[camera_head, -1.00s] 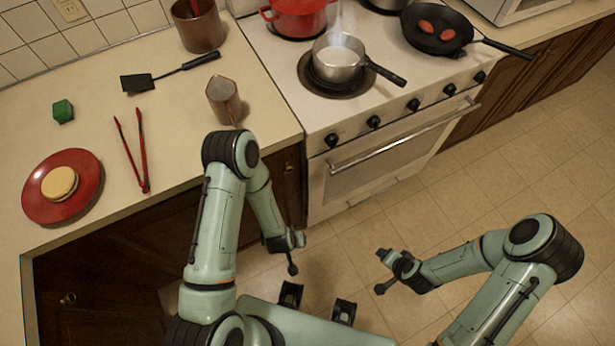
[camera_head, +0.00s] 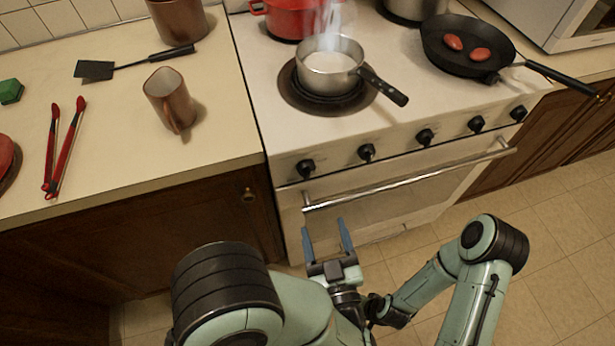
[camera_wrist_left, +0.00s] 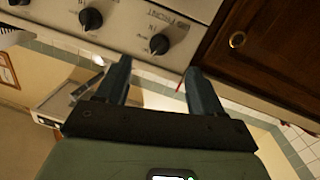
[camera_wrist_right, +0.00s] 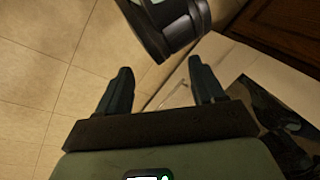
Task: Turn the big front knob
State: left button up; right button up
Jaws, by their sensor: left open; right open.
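The white stove's front panel carries a row of several black knobs. The leftmost knob (camera_head: 305,168) is nearest the counter, followed by a second knob (camera_head: 367,152) and a middle knob (camera_head: 425,137). I cannot tell which is the big front one. My left gripper (camera_head: 323,226) is open and empty, low before the oven door and below the leftmost knobs, apart from them. The left wrist view, upside down, shows the leftmost knob (camera_wrist_left: 160,43) beyond the open fingers (camera_wrist_left: 157,70). My right gripper (camera_wrist_right: 160,68) is open and empty; its fingers are unclear in the head view.
The oven handle (camera_head: 410,177) runs under the knobs. A steaming pot (camera_head: 328,72) sits on the front left burner, its handle reaching toward the front edge. A black pan (camera_head: 465,45) stands right. A brown mug (camera_head: 170,98) and red tongs (camera_head: 63,150) lie on the counter.

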aim_at(308, 177)
pick_arm(q)
jog(key=x, duration=0.4)
jog(key=r+b+x, duration=0.1)
jog(key=x, duration=0.7)
jog(key=shift+w+a+r, duration=0.15)
jog(key=shift+w+a, duration=0.15)
jog(key=shift+a, duration=0.05)
pick_arm(e)
jog(key=shift+w+d+f+t, duration=0.15)
jog(key=shift+w+d+f, duration=0.15)
jog(key=shift+w+f, duration=0.3)
jog(key=shift+w+d+f+t, duration=0.15)
jog(key=shift+w+d+f, duration=0.1)
jog(key=shift+w+f, duration=0.25)
pick_arm(q)
jog(key=shift+c, duration=0.4)
pick_arm(e)
jog(key=shift+r, duration=0.1)
